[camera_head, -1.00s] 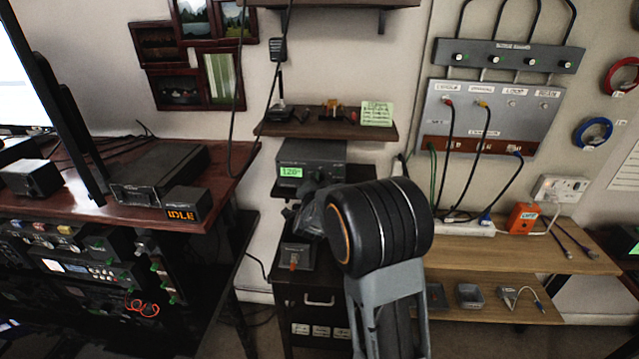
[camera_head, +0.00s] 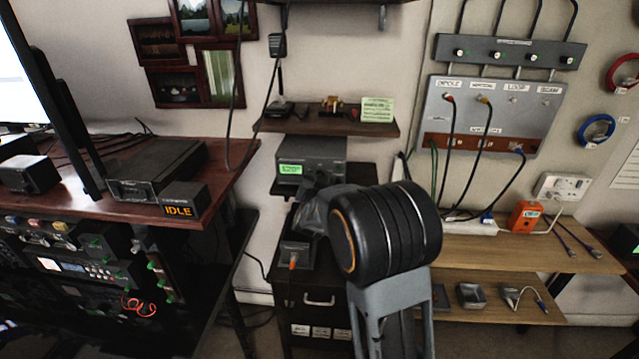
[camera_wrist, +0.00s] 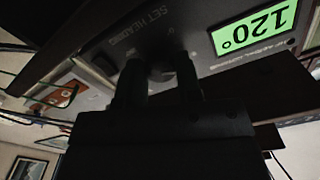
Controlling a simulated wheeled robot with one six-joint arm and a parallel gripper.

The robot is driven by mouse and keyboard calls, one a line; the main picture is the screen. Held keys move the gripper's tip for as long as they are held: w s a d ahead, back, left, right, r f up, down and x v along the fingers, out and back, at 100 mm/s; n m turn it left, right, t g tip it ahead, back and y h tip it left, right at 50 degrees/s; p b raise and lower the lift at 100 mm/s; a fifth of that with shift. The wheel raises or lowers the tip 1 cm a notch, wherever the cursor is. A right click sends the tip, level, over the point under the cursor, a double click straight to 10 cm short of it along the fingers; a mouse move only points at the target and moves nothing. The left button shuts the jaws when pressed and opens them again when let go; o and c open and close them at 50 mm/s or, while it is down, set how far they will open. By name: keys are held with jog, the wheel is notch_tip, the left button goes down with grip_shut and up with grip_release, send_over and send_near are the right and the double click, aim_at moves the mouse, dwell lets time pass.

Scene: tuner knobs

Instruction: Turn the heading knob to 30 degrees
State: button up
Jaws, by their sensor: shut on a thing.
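The grey rotator box (camera_head: 325,150) stands on a dark shelf in the head view. Its green display (camera_head: 290,170) is too blurred there to read. In the wrist view the display (camera_wrist: 254,31) appears upside down and reads 120°. Beside it is the label SET HEADING (camera_wrist: 146,29). My gripper (camera_wrist: 159,84) is at the box's front panel, its two dark fingers shut on the heading knob (camera_wrist: 161,72). The knob is dark and mostly hidden between the fingers, so its pointer cannot be read. In the head view my arm hides the knob and fingertips.
A small box with an orange-tipped lever (camera_head: 294,258) stands below the rotator box. A shelf (camera_head: 330,127) with small items hangs above it. The desk (camera_head: 110,208) is on the left, the wooden bench (camera_head: 480,258) on the right.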

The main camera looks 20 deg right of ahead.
jog(key=shift+n, duration=4)
jog(key=shift+f, duration=0.1)
jog(key=o, duration=0.9)
jog(key=shift+o, duration=0.2)
jog(key=shift+s, duration=0.1)
jog(key=v, duration=1.3)
jog(key=shift+s+a, duration=0.2)
jog(key=shift+s, duration=0.05)
